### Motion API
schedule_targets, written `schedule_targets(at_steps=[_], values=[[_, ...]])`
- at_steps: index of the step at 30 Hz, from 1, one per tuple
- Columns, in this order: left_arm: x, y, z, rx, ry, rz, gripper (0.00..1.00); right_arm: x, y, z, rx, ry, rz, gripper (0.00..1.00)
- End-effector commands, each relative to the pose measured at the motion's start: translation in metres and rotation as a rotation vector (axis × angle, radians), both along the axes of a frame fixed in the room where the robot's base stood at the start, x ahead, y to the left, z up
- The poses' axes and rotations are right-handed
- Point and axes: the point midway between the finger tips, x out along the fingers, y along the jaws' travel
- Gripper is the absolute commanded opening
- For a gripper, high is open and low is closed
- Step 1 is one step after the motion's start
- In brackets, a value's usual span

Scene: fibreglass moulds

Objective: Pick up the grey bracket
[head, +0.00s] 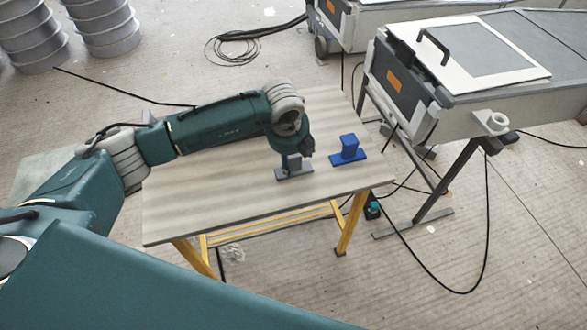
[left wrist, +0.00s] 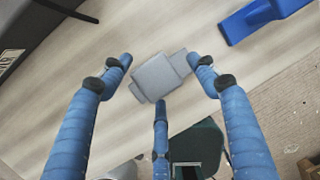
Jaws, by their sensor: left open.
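The grey bracket (head: 294,174) stands on the wooden-topped table (head: 200,205), near the table's right part. My left gripper (head: 298,154) is right over it in the head view and hides some of its upper part. In the left wrist view the bracket (left wrist: 160,77) lies between the spread blue fingers of my left gripper (left wrist: 160,74), seen from above. The fingers are open, with visible gaps to the bracket. My right gripper is not in view.
A blue bracket (head: 347,151) stands on the table to the right of the grey one; its edge also shows in the left wrist view (left wrist: 258,20). A grey machine (head: 470,110) stands beyond the table's right side. Cables lie on the floor. The table's left part is clear.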

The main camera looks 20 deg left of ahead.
Motion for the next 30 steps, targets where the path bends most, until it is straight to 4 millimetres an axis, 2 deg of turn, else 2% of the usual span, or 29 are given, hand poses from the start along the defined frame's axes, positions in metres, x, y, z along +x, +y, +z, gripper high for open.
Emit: schedule_targets(at_steps=[1, 2, 9, 11, 15, 16, 20, 22, 30], values=[[0.0023, -0.0002, -0.0119, 0.0, 0.0, 0.0, 0.6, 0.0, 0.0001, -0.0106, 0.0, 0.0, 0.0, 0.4], [0.0032, -0.0004, -0.0136, -0.001, -0.001, 0.0, 0.6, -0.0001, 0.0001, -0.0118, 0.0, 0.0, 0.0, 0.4], [0.0039, -0.0003, -0.0123, -0.001, -0.001, -0.001, 0.6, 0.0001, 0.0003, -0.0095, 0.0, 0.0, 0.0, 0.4], [0.0039, -0.0003, -0.0123, -0.001, -0.001, -0.001, 0.5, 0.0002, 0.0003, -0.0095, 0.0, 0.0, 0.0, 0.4], [0.0037, -0.0002, -0.0126, -0.001, -0.001, -0.001, 0.22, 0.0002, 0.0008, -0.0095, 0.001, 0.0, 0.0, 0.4], [0.0037, -0.0001, -0.0126, -0.001, -0.001, -0.001, 0.19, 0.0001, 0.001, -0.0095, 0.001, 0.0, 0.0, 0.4], [0.0036, 0.0, -0.0131, -0.001, -0.001, -0.001, 0.17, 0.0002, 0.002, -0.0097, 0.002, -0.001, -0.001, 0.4], [0.0036, 0.0001, -0.0134, 0.0, 0.0, -0.001, 0.09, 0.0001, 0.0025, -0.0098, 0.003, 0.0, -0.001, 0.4], [0.003, 0.0004, -0.0143, 0.001, 0.001, -0.001, 0.09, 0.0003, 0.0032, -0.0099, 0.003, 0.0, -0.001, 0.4]])
